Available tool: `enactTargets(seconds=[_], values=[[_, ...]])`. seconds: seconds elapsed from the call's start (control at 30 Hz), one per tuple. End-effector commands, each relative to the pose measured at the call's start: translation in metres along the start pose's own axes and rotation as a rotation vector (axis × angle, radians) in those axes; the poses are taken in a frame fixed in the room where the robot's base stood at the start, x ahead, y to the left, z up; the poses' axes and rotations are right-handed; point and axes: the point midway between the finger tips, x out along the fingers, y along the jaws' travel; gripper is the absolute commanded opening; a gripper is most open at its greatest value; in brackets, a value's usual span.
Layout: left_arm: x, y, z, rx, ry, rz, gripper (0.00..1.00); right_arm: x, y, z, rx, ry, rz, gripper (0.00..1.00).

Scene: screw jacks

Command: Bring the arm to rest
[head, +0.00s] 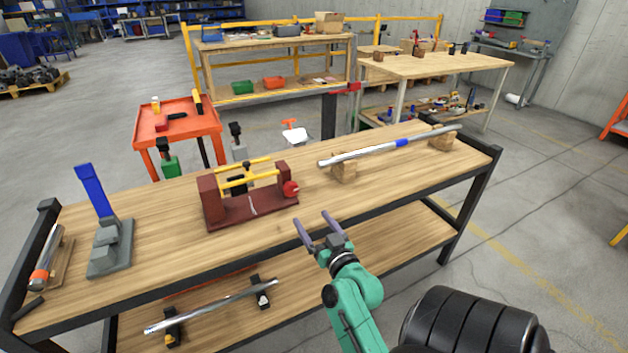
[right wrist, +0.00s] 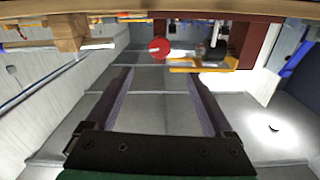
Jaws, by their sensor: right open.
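My right gripper (head: 313,220) is open and empty, at the front edge of the wooden workbench (head: 150,262). Its two purple-grey fingers point toward the bench and stand apart in the right wrist view (right wrist: 158,75). The dark red screw-jack fixture (head: 250,211), with yellow bars and a red knob (head: 290,188), stands on the bench beyond and left of the gripper, not touching it. The red knob also shows in the right wrist view (right wrist: 160,48), past the fingertips. My left gripper is not in view.
A silver bar with a blue band (head: 365,151) rests on wooden blocks (head: 343,168) at the back right. A grey device with a blue handle (head: 98,193) stands at the left. Another bar (head: 205,308) lies on the lower shelf. The bench's front middle is clear.

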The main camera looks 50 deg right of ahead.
Motion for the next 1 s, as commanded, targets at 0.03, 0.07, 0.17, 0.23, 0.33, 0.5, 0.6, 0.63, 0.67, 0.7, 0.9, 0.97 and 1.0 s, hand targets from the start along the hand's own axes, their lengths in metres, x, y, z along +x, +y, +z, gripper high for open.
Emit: enactTargets(seconds=[0.03,0.07,0.17,0.23,0.33,0.5,0.6,0.63,0.67,0.7,0.9,0.97,1.0], values=[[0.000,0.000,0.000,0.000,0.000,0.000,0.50,0.000,0.000,0.000,0.000,0.000,0.000,0.87],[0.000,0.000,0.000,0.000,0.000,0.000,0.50,0.000,0.000,0.000,0.000,0.000,0.000,0.87],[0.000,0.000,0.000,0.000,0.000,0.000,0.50,0.000,0.000,0.000,0.000,0.000,0.000,0.87],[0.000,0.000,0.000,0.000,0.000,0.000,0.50,0.000,0.000,0.000,0.000,0.000,0.000,0.87],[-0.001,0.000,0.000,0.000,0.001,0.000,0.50,0.001,-0.001,0.003,0.000,-0.006,-0.002,0.87],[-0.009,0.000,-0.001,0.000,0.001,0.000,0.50,0.003,-0.023,0.066,0.007,-0.156,-0.053,0.87],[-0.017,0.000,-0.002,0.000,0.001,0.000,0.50,-0.009,-0.047,0.139,-0.003,-0.331,-0.111,0.87],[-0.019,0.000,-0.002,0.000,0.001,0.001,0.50,-0.017,-0.054,0.163,-0.008,-0.391,-0.131,0.87],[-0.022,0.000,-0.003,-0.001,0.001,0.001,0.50,-0.026,-0.061,0.187,-0.019,-0.454,-0.151,0.87],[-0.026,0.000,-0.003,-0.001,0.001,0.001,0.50,-0.042,-0.070,0.221,-0.036,-0.542,-0.180,0.87],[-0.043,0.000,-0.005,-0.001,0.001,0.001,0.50,-0.168,-0.073,0.361,-0.198,-0.994,-0.305,0.87],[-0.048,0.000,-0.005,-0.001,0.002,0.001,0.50,-0.215,-0.057,0.388,-0.268,-1.126,-0.331,0.87],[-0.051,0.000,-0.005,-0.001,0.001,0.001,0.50,-0.244,-0.043,0.402,-0.315,-1.206,-0.345,0.87]])
